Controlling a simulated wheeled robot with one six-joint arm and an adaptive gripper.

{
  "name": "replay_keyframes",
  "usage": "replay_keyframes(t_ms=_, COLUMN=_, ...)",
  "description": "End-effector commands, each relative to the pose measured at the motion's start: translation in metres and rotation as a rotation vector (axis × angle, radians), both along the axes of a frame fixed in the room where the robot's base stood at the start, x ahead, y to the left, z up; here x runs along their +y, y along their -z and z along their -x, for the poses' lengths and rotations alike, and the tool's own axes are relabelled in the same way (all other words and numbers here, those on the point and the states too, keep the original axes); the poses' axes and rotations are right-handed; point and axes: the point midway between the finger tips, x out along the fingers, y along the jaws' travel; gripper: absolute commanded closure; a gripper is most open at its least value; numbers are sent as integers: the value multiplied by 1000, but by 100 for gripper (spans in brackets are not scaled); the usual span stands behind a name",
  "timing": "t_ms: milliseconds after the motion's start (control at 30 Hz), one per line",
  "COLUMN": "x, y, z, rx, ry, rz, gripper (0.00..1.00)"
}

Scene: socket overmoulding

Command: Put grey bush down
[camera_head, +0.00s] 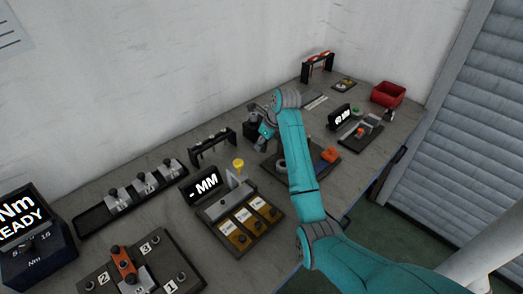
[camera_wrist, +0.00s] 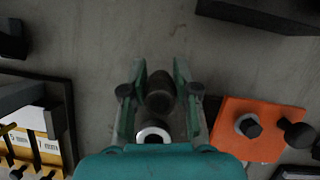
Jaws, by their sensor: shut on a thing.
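My gripper (camera_wrist: 159,88) points down over the bench, and its two green fingers are closed on a dark grey round bush (camera_wrist: 160,97). In the head view my gripper (camera_head: 266,133) is at the back of the bench's middle, by the dark plate (camera_head: 270,166); the bush is too small to make out there. A pale ring with a dark centre (camera_wrist: 152,134) shows below the held bush in the wrist view. A grey round part (camera_head: 282,166) on the plate may be the same ring. I cannot tell the bush's height above the bench.
An orange block (camera_wrist: 233,113) with a bolt is right of my gripper. A gauge station marked MM (camera_head: 226,208) stands to the left. A black rack (camera_head: 213,149) is at the wall. A red bin (camera_head: 388,94) is at the far right. Bare bench lies behind my gripper.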

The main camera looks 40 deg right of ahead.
Motion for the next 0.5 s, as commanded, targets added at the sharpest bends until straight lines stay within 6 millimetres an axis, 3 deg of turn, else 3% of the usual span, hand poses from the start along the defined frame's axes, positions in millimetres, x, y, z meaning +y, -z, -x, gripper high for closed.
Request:
replay_keyframes(t_ms=200, x=0, y=32, z=1, rx=1, ry=0, rz=-1, gripper=100)
replay_keyframes(t_ms=500, x=0, y=35, z=0, rx=1, ry=0, rz=-1, gripper=100)
